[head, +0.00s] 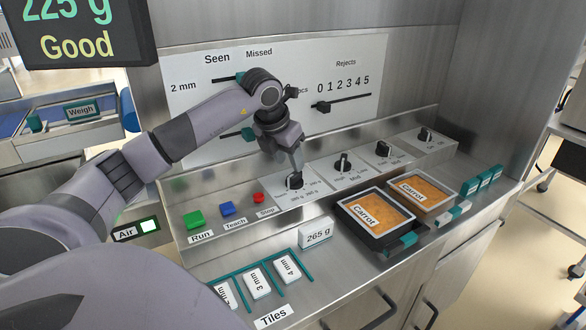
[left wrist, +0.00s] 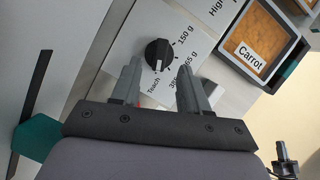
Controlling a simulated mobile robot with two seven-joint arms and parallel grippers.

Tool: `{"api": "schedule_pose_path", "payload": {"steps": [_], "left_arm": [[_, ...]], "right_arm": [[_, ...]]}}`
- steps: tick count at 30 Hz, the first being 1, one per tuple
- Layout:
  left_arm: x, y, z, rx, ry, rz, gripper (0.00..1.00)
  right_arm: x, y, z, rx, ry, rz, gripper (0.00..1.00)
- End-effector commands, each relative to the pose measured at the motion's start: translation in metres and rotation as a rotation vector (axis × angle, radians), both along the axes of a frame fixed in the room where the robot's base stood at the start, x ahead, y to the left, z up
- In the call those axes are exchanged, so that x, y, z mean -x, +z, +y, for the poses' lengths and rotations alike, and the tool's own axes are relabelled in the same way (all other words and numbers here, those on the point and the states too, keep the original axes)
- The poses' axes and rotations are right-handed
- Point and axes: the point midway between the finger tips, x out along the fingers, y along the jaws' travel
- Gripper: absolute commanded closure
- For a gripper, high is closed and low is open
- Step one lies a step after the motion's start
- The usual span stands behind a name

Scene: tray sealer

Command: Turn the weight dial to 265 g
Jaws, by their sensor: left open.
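The weight dial (head: 295,181) is a black knob on a white plate on the sloped panel. In the left wrist view the dial (left wrist: 158,53) has a white pointer line that appears to point towards the "Teach" label, with gram labels beside it, some partly covered. My left gripper (head: 297,168) is over the dial in the head view. In the left wrist view its two fingers (left wrist: 158,75) are open, with the knob seen beyond and between the tips; I cannot tell whether they touch it.
Green (head: 194,219), blue (head: 227,208) and red (head: 258,198) buttons are left of the dial. Another black knob (head: 343,163) is to its right. Two Carrot trays (head: 346,222) lie in front. A screen (head: 85,62) reads "225 g Good".

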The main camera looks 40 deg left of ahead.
Motion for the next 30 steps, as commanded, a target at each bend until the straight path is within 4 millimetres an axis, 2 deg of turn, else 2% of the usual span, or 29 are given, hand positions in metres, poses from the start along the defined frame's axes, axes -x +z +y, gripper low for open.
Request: {"api": "schedule_pose_path", "payload": {"steps": [3, 9, 19, 20, 21, 23, 24, 30], "left_arm": [[-0.007, -0.020, 0.000, 0.002, -0.001, 0.004, 0.55], [-0.016, -0.040, 0.001, 0.002, -0.002, 0.001, 0.55], [-0.018, -0.044, 0.001, 0.000, -0.002, 0.000, 0.55], [-0.018, -0.044, 0.001, 0.000, -0.002, 0.000, 0.62], [-0.018, -0.044, 0.001, 0.000, -0.002, 0.000, 0.75], [-0.018, -0.044, 0.001, 0.001, -0.003, 0.000, 0.94], [-0.018, -0.044, 0.001, 0.001, -0.002, 0.000, 1.00], [-0.018, -0.044, 0.001, 0.001, 0.002, 0.000, 1.00]], "right_arm": [[0.001, -0.002, -0.002, 0.006, 0.004, 0.003, 1.00], [0.002, -0.004, -0.003, 0.012, 0.008, 0.005, 1.00], [0.002, -0.004, -0.003, 0.011, 0.008, 0.007, 1.00], [0.002, -0.004, -0.003, 0.011, 0.008, 0.007, 1.00], [0.002, -0.004, -0.003, 0.010, 0.008, 0.006, 1.00], [0.002, -0.004, -0.002, 0.009, 0.007, 0.006, 1.00], [0.002, -0.003, -0.002, 0.008, 0.007, 0.006, 1.00], [0.002, -0.003, -0.001, 0.004, 0.003, 0.005, 1.00]]}}
